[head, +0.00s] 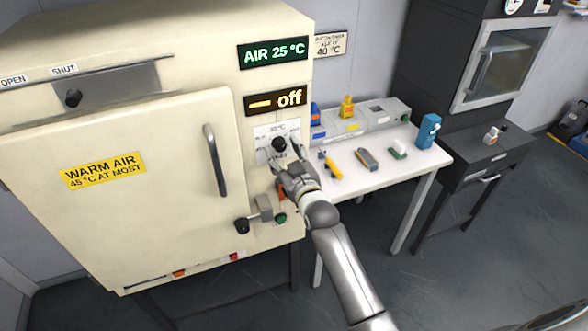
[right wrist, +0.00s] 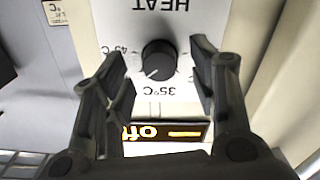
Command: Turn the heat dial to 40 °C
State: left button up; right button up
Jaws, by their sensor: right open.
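The heat dial is a black round knob (head: 279,144) on a white plate on the front of the cream warm-air cabinet (head: 222,100). In the right wrist view, which is upside down, the dial (right wrist: 157,60) has a white mark towards its lower left, between the 35 °C label and a partly covered label at left. My right gripper (head: 284,158) is at the dial. Its open fingers (right wrist: 158,58) stand on either side of the knob, with a gap visible on both sides. The displays read AIR 25 °C (head: 273,51) and off (head: 275,98). My left gripper is not in view.
The cabinet door handle (head: 215,160) stands out left of the dial. A black knob (head: 241,225) and a green button (head: 281,219) are below. A wall note (head: 330,45) reads 40 °C.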

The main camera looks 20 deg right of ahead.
jog(key=s, duration=1)
jog(key=shift+d, duration=0.15)
